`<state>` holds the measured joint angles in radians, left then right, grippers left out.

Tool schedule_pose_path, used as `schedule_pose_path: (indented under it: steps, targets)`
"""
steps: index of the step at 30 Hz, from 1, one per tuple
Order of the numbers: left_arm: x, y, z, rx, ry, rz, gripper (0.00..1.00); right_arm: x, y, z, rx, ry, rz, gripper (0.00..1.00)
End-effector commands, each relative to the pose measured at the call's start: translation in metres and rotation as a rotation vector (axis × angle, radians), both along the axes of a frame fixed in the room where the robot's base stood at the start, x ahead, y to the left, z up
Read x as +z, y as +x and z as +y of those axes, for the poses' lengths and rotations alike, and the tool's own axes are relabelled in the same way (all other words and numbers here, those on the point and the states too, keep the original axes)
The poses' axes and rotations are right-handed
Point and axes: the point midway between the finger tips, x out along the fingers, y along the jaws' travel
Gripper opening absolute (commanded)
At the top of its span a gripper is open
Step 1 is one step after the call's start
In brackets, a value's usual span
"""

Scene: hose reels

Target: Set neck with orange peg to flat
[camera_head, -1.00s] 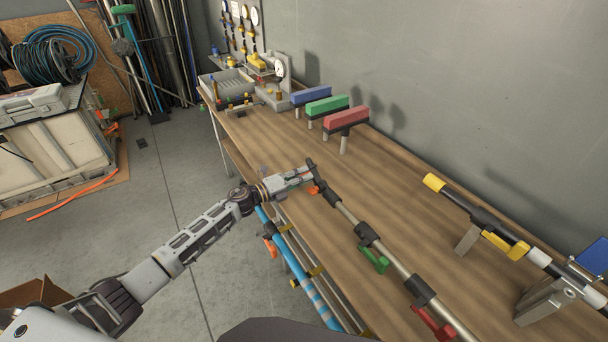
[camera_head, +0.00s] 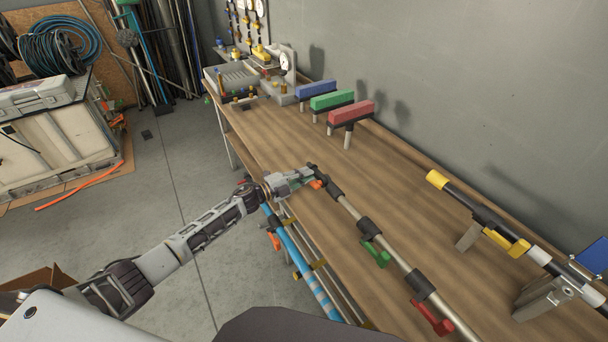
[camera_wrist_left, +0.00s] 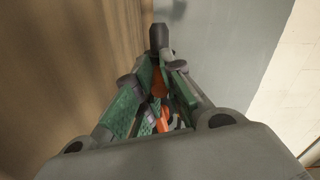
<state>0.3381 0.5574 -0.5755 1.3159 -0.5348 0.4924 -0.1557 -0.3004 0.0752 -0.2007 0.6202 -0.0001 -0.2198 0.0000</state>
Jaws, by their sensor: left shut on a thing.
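A long grey pole (camera_head: 391,258) with black necks lies along the bench's front side. The black neck with the orange peg (camera_head: 317,184) is at its far end, partly hidden by my gripper. My left gripper (camera_head: 304,177) reaches it from the left and is shut on the orange peg. In the left wrist view, orange (camera_wrist_left: 158,84) shows between the green-padded fingers, with a dark round end beyond. I cannot tell the neck's exact angle. Further along the pole are a green peg (camera_head: 376,255) and a red peg (camera_head: 433,318). My right gripper is not in view.
Blue (camera_head: 315,90), green (camera_head: 331,100) and red (camera_head: 351,112) blocks stand on posts by the wall. A yellow-tipped rod (camera_head: 470,202) rests on supports at the right. Blue and grey pipes (camera_head: 290,246) run below the bench edge. The middle bench top is clear.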

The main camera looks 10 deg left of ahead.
Motion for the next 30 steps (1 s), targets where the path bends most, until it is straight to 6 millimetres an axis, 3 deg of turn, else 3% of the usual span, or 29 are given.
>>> schedule_pose_path:
  steps: [1, 11, 12, 18, 30]
  targets:
    - [0.0066, 0.001, -0.0052, -0.007, -0.015, -0.004, 0.0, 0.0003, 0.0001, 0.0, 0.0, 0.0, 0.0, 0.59]
    - [0.0057, 0.0006, -0.0057, -0.008, -0.017, -0.001, 0.0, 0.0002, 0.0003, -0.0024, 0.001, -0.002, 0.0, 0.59]
    - [0.0056, 0.0006, -0.0057, -0.008, -0.017, -0.001, 0.11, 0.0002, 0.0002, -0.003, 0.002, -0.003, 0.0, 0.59]
    - [0.0041, 0.0001, -0.0053, -0.008, -0.013, 0.0, 0.35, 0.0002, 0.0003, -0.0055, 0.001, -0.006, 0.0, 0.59]
    - [0.0007, -0.001, -0.0021, -0.004, -0.008, 0.003, 0.35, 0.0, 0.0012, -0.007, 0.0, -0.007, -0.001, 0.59]
